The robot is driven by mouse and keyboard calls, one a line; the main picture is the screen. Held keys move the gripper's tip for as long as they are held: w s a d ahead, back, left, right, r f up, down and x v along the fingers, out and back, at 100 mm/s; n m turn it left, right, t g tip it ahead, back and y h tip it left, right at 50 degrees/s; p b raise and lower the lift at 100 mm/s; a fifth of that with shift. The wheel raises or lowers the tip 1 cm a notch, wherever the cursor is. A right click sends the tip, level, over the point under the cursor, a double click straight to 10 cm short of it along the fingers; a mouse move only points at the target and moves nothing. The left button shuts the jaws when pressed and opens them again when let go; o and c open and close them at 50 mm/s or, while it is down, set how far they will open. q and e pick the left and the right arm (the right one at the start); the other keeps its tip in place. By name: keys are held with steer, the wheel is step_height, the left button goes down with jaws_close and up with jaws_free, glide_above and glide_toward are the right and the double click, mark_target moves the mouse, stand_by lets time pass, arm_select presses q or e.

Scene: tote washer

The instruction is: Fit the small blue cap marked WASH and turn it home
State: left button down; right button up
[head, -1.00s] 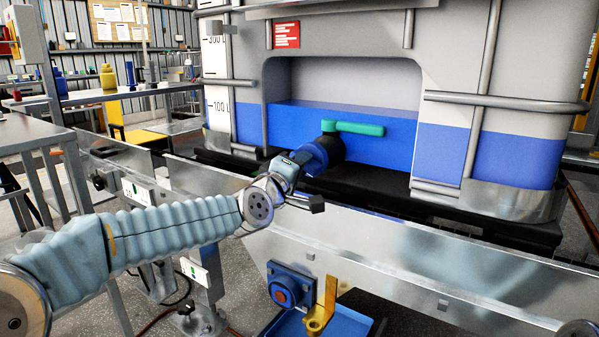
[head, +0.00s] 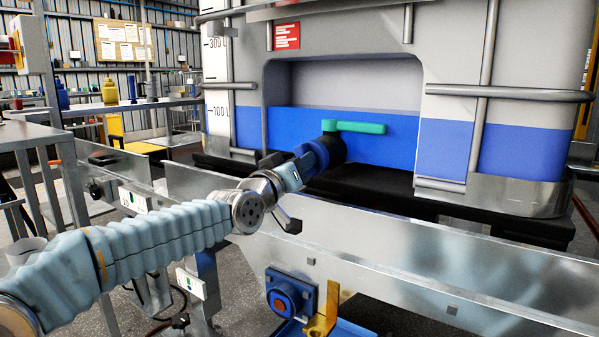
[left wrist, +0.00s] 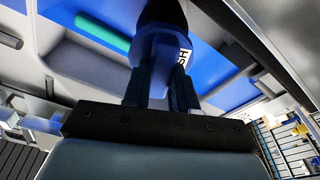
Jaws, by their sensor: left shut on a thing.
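The blue cap (head: 318,153) is at the mouth of the black valve (head: 332,146), below the green lever (head: 360,127) on the tank. In the left wrist view the cap (left wrist: 160,52) shows a white label, of which only "SH" is readable. My left gripper (head: 304,164) is shut on the cap, one dark finger on each side, as its fingers (left wrist: 164,84) also show in the left wrist view. The cap looks in line with the valve and up against it. The joint and thread are hidden. My right gripper is not in view.
The large tank (head: 340,82), part filled with blue liquid, stands behind a metal rail (head: 390,250) below my left arm. A side table (head: 130,107) is at the back left.

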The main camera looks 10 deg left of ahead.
arm_select(q)
steer(key=m+h, duration=0.1)
steer(key=m, duration=0.4)
steer(key=shift+m, duration=0.4)
steer(key=c, duration=1.1)
jaws_free()
steer(key=shift+c, duration=0.2)
steer(key=o, duration=0.3)
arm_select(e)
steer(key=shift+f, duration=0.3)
arm_select(q)
steer(key=shift+o, duration=0.3)
steer(key=o, duration=0.5)
